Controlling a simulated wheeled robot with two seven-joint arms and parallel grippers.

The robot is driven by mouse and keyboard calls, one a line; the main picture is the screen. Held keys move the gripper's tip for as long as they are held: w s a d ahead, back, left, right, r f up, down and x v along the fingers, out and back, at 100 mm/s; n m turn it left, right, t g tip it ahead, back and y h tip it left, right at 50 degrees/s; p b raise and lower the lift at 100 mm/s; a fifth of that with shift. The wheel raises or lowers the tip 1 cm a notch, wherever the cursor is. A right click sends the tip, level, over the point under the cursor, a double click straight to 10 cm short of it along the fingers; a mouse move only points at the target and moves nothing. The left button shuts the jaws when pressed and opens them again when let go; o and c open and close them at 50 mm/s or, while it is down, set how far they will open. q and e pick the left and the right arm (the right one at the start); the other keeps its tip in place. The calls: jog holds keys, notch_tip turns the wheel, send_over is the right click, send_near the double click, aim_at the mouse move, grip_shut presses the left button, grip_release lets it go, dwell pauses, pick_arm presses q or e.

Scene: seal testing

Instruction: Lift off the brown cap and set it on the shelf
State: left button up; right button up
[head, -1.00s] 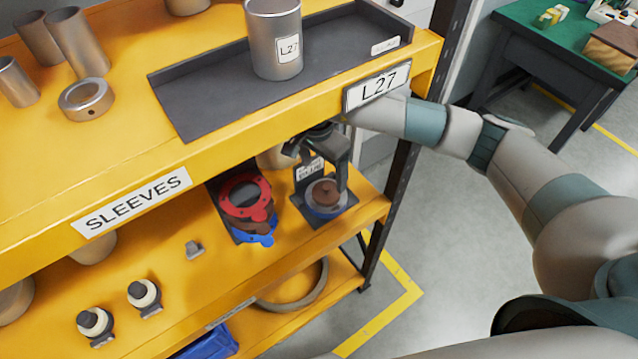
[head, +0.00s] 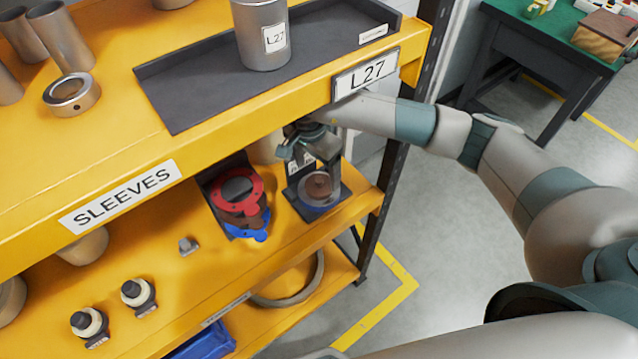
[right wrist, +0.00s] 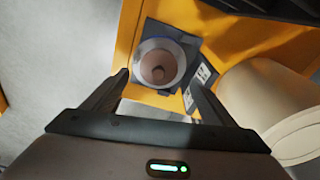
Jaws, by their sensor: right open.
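The round brown cap (head: 319,184) sits inside a clear cup with a blue base, on a dark stand on the lower shelf (head: 278,222). In the right wrist view the cap (right wrist: 157,68) shows from above, a small knob at its middle. My right gripper (head: 312,163) reaches in under the upper shelf and is near the cup. Its jaws (right wrist: 158,82) are open, one finger on each side of the cup in the wrist view, and hold nothing. Whether they touch the cup cannot be told. My left gripper is out of view.
A red ring piece (head: 237,203) on a blue base (head: 248,234) stands left of the cup. The upper shelf's front edge (head: 245,122) overhangs my right arm. A large pale cylinder (right wrist: 272,100) stands close to the right finger.

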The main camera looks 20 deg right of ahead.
aim_at(319, 180)
jog(key=f, duration=0.3)
jog(key=f+b, duration=0.1)
jog(key=f, duration=0.1)
jog(key=shift+d, duration=0.3)
jog(key=shift+w, duration=0.1)
jog(key=c, duration=1.1)
